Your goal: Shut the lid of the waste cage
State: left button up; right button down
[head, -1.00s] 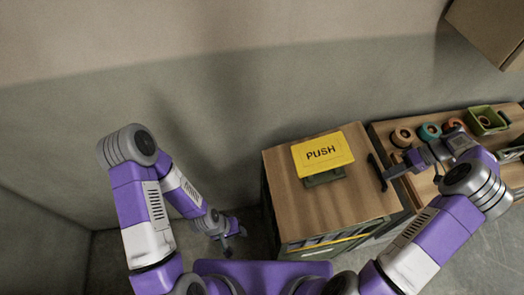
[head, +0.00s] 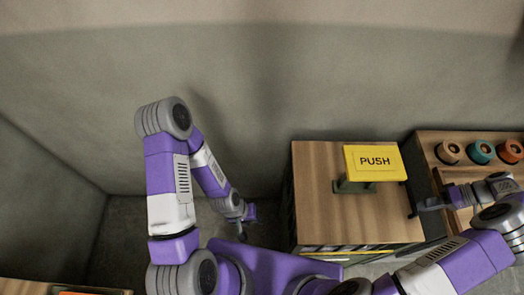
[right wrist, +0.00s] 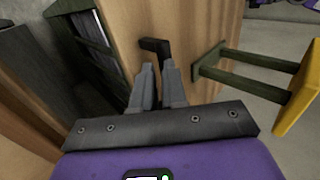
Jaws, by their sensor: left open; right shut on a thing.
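The waste cage (head: 291,225) stands right of centre in the head view, its dark slatted side also showing in the right wrist view (right wrist: 90,28). Its wooden lid (head: 318,200) appears to lie flat over the top; I cannot tell whether a small gap remains. A yellow PUSH plate (head: 374,162) stands on green posts on the lid. My right gripper (head: 425,206) is at the lid's right edge. In the right wrist view its fingers (right wrist: 157,80) are shut on a black handle (right wrist: 155,47). My left gripper (head: 242,226) is open and empty, left of the cage.
A wooden bench (head: 430,146) with several tape-like rolls, including a teal one (head: 481,151), stands close on the right. A grey wall (head: 250,100) is behind the cage. Bare floor (head: 120,235) lies to the left. A wooden edge (head: 30,288) shows at bottom left.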

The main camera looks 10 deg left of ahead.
jog(key=shift+s+a+f, duration=0.2)
jog(key=shift+f, duration=0.35)
jog(key=v, duration=0.8)
jog(key=shift+r, duration=0.4)
jog(key=shift+w+d, duration=0.1)
jog(key=shift+w, duration=0.05)
